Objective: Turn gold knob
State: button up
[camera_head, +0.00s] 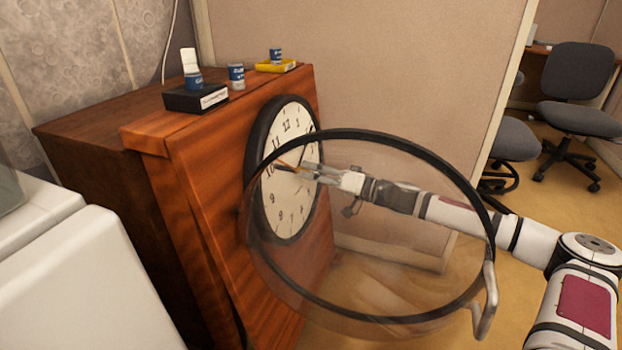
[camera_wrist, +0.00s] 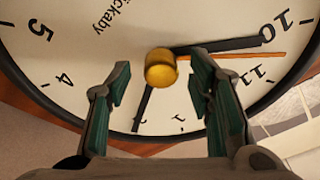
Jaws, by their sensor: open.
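The gold knob (camera_wrist: 161,68) is a short round peg at the centre of the white clock face (camera_wrist: 215,22), where the black hands and an orange hand meet. In the head view the clock face (camera_head: 277,205) is on the front of a wooden cabinet, and the knob is hidden or too small to make out. My gripper (camera_head: 312,170) reaches in front of the clock's centre. In the wrist view my gripper (camera_wrist: 160,84) is open, with one finger on each side of the knob and gaps visible. I cannot tell how deep the fingertips reach.
The clock's round glass cover (camera_head: 372,136) stands swung open with a metal handle (camera_head: 488,300), and my arm shows through it. Cans and boxes (camera_head: 196,97) stand on the cabinet (camera_head: 190,190). A white appliance (camera_head: 85,285) is at left, office chairs (camera_head: 578,95) at right.

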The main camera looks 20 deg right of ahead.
jog(key=shift+w+a, duration=0.3)
jog(key=shift+a, duration=0.05)
grip_shut()
jog(key=shift+m, duration=0.3)
